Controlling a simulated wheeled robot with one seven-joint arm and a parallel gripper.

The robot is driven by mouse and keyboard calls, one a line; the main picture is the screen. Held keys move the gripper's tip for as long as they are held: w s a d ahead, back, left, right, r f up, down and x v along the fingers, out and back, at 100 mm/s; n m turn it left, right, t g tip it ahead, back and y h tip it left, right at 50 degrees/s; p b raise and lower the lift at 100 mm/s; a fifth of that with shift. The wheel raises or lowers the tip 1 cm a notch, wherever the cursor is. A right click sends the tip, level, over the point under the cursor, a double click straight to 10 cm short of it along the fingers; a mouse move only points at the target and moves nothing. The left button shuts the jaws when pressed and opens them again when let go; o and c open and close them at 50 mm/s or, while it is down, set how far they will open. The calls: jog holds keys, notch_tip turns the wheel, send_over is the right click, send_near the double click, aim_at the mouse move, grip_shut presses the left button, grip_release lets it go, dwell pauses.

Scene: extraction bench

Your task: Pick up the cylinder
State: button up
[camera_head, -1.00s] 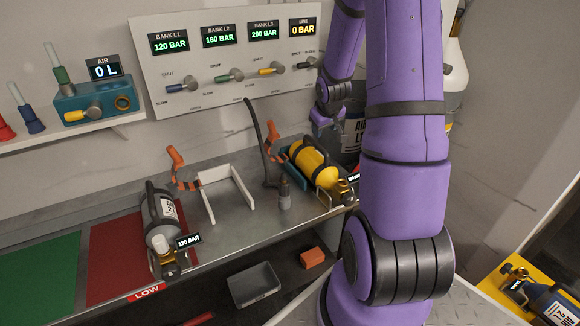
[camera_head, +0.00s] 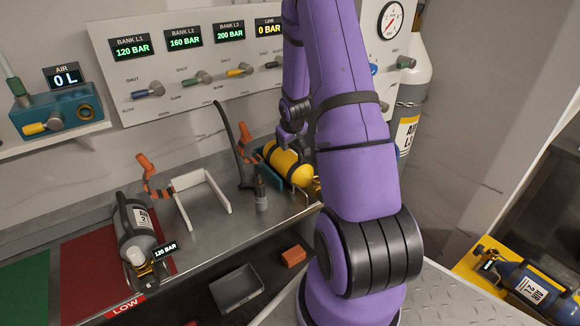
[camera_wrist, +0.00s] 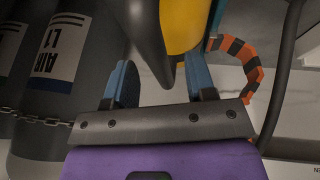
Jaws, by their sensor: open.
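A yellow cylinder (camera_head: 287,163) with black bands lies in a teal cradle (camera_head: 258,156) at the back right of the bench, partly hidden by my arm. My gripper (camera_head: 291,150) is just above it, its fingers hard to make out there. In the wrist view, my open gripper (camera_wrist: 160,76) shows two blue fingers. The yellow cylinder (camera_wrist: 184,25) and a dark curved band are just beyond and between them; contact cannot be told. A grey cylinder (camera_head: 135,228) with a 120 BAR display lies on the bench. A dark blue cylinder (camera_head: 530,287) lies at the lower right.
A white bracket (camera_head: 199,198), orange-black hooks (camera_head: 150,178) and an upright dark nozzle (camera_head: 261,193) with a hose stand on the bench. A gauge panel (camera_head: 200,60) is behind. Large chained cylinders (camera_wrist: 62,60) stand beside my gripper. A grey bin (camera_head: 237,288) sits below.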

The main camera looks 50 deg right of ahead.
jog(key=shift+x, duration=1.1)
jog(key=shift+f, duration=0.25)
jog(key=shift+c, duration=0.5)
grip_shut()
jog(key=shift+w+r, duration=0.1)
